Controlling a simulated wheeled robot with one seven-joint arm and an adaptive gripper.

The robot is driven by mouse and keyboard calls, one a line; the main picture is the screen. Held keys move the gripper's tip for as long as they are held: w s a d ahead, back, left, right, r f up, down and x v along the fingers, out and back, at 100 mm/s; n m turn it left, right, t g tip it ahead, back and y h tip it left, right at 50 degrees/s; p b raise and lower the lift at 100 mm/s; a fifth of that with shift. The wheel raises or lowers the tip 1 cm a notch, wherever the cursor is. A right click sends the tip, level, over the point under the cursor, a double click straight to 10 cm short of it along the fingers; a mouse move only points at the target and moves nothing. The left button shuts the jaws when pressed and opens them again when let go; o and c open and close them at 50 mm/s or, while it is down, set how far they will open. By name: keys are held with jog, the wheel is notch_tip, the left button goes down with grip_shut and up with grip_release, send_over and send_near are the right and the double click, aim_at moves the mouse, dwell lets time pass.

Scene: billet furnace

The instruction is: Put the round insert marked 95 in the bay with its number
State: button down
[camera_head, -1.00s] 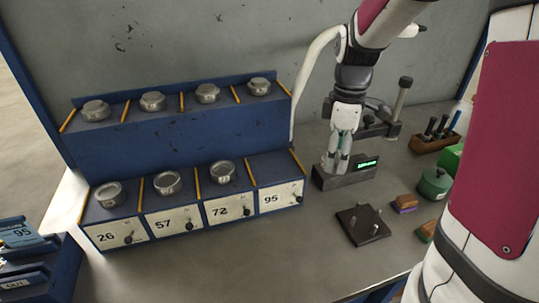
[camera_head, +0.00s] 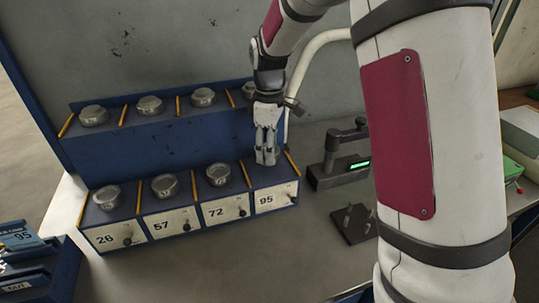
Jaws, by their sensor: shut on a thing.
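My gripper (camera_head: 265,158) points down over the 95 bay (camera_head: 284,183), the rightmost of the lower row. Its fingers are shut on a small grey piece, apparently the round insert; the fingers mostly hide it and no number is readable on it. The fingertips are at or just above the bay's top surface; I cannot tell whether the piece touches it. The front plate (camera_head: 275,199) of this bay reads 95. Bays 26 (camera_head: 107,237), 57 (camera_head: 173,222) and 72 (camera_head: 225,210) each hold a round metal insert.
Several round metal inserts stand on the upper shelf, the rightmost (camera_head: 247,90) partly behind my gripper. Yellow dividers separate the bays. A device with a green display (camera_head: 358,166) and a dark pegged plate (camera_head: 352,224) stand to the right. A blue tray (camera_head: 40,262) with a 95 card is lower left.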

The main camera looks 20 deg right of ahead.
jog(key=shift+f, duration=1.4)
jog(key=shift+f, duration=0.1)
jog(key=c, duration=0.7)
grip_release()
notch_tip(320, 180, up, 11)
jog(key=shift+r+b, duration=0.1)
jog(key=shift+b, duration=0.35)
jog(key=s+r+m+t, duration=0.2)
jog(key=s+r+m, duration=0.45)
jog(key=s, duration=0.75)
jog(key=s+f+m+t, duration=0.1)
jog(key=s+m+t, duration=0.2)
jog(key=s, duration=1.1)
jog(key=shift+f+m, duration=0.3)
jog(key=shift+m, duration=0.55)
